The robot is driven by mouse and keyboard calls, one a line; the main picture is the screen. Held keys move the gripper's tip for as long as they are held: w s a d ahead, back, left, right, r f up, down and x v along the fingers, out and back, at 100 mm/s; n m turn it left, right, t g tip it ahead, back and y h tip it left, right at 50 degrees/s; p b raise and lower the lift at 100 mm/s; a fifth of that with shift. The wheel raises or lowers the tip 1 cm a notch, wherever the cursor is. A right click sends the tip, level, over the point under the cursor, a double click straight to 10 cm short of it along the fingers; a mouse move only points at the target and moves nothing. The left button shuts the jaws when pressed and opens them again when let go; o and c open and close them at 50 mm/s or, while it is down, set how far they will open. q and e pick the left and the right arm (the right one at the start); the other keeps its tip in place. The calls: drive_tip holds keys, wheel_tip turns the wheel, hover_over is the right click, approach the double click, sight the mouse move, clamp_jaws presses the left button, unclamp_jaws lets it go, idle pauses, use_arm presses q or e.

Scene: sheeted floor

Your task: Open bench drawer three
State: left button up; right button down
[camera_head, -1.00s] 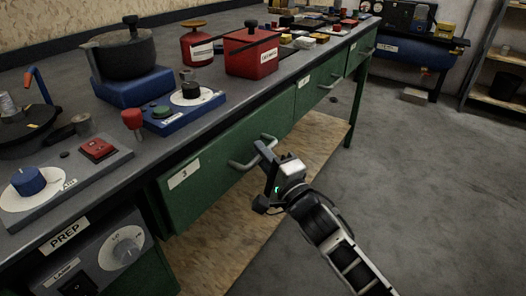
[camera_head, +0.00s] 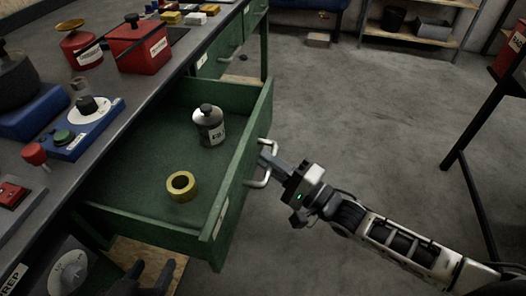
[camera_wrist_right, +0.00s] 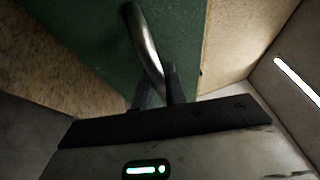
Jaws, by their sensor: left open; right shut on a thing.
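Bench drawer three (camera_head: 240,165) is green and stands pulled well out from the bench in the head view. Inside it are a grey labelled bottle (camera_head: 208,128) and a yellow ring-shaped roll (camera_head: 182,186). The drawer's silver bar handle (camera_head: 266,180) is on its front, and it also shows in the right wrist view (camera_wrist_right: 147,42). My right gripper (camera_head: 266,158) is shut on this handle; its fingers close around the bar in the right wrist view (camera_wrist_right: 158,88). My left gripper (camera_head: 150,274) is a dark shape low at the left, below the drawer, open and apart from it.
The bench top (camera_head: 112,165) carries a blue control box (camera_head: 85,125), a red box (camera_head: 137,45) and a dark pot (camera_head: 15,80). More green drawers (camera_head: 222,50) are farther along, shut. A dark-legged stand (camera_head: 475,125) is at the right. The floor between is clear.

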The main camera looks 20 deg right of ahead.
drive_tip(key=shift+s+d, duration=0.3)
drive_tip(key=shift+d, duration=0.25)
drive_tip(key=shift+s+d, duration=0.25)
drive_tip(key=shift+d, duration=0.25)
drive_tip(key=c, duration=1.5)
unclamp_jaws()
drive_tip(key=shift+o, duration=0.2)
